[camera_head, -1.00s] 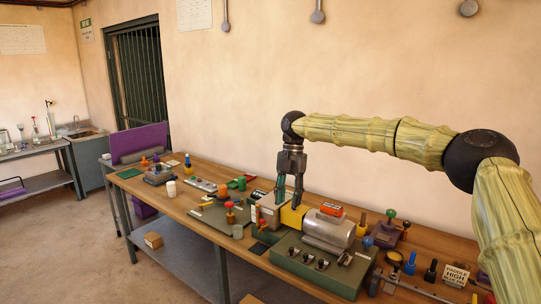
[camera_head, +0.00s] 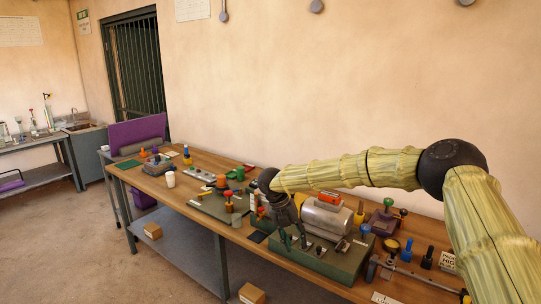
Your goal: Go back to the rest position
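My gripper (camera_head: 295,241) hangs over the front part of the wooden workbench (camera_head: 205,168), pointing down. Its two dark fingers stand apart with a gap between them, and I see nothing held. It is in front of the left end of the green machine base (camera_head: 340,262), which carries a silver cylinder (camera_head: 326,217) with an orange block (camera_head: 329,198) on top. Whether the fingertips touch the base cannot be told. My arm reaches in from the right, above the bench, and hides part of the things behind the gripper.
Knobbed tools (camera_head: 388,205) crowd the right side. The space above the bench by the wall is free.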

